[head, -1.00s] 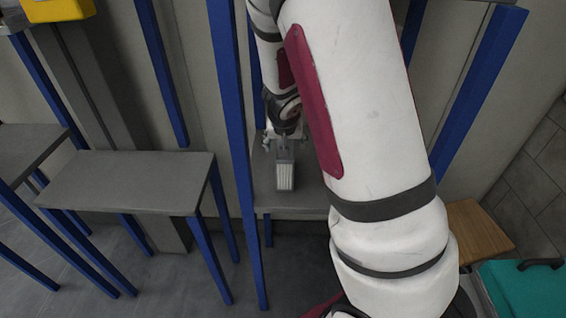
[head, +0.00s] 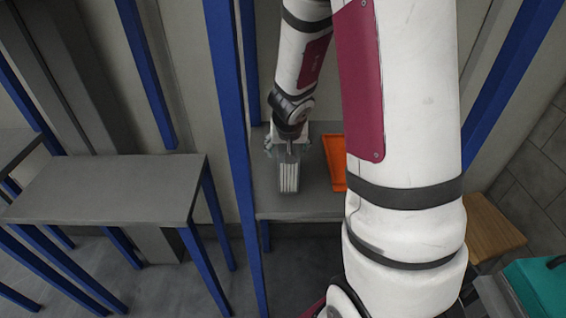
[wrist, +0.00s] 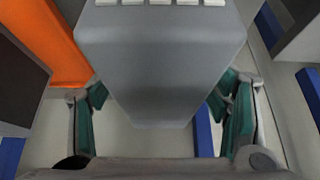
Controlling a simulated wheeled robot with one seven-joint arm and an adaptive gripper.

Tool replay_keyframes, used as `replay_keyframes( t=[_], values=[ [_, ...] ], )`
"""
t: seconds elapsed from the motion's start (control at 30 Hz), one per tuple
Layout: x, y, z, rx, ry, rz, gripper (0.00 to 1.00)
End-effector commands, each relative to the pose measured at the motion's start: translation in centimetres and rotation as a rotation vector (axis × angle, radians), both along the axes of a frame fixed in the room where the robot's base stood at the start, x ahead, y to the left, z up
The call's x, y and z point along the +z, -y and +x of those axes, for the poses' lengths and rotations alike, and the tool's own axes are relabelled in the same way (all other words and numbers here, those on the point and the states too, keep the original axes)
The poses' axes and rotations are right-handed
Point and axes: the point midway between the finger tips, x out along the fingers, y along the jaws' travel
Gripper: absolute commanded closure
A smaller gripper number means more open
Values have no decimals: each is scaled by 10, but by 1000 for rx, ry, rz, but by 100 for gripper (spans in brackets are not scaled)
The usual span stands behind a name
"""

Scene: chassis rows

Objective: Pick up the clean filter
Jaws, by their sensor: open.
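The clean filter (head: 289,178) is a grey block with a white ribbed face, on the grey shelf table behind the blue post in the head view. In the wrist view its grey body (wrist: 160,65) fills the upper middle, with white ribs at the top edge and a narrowing near end. My gripper (wrist: 163,115) is open, with one green-padded finger on each side of that narrow end. Gaps show between the pads and the body. In the head view my gripper (head: 288,150) is at the filter's far end, and its fingers are partly hidden.
An orange tray (head: 334,160) lies right of the filter, partly behind my arm; it also shows in the wrist view (wrist: 48,40). Blue posts (head: 235,150) stand close on the left. Another grey table (head: 110,190) is farther left. A wooden stool (head: 492,228) stands at right.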

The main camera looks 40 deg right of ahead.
Motion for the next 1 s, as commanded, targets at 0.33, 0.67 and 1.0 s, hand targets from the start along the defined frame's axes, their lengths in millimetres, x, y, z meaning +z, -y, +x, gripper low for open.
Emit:
replay_keyframes(
  t=[0.33, 0.67, 1.0],
  values=[
    [-9, 3, 5, 1, 1, -2, 30],
    [-10, 3, 4, 0, 1, -1, 30],
    [-13, 3, 5, 1, 1, -1, 30]
  ],
)
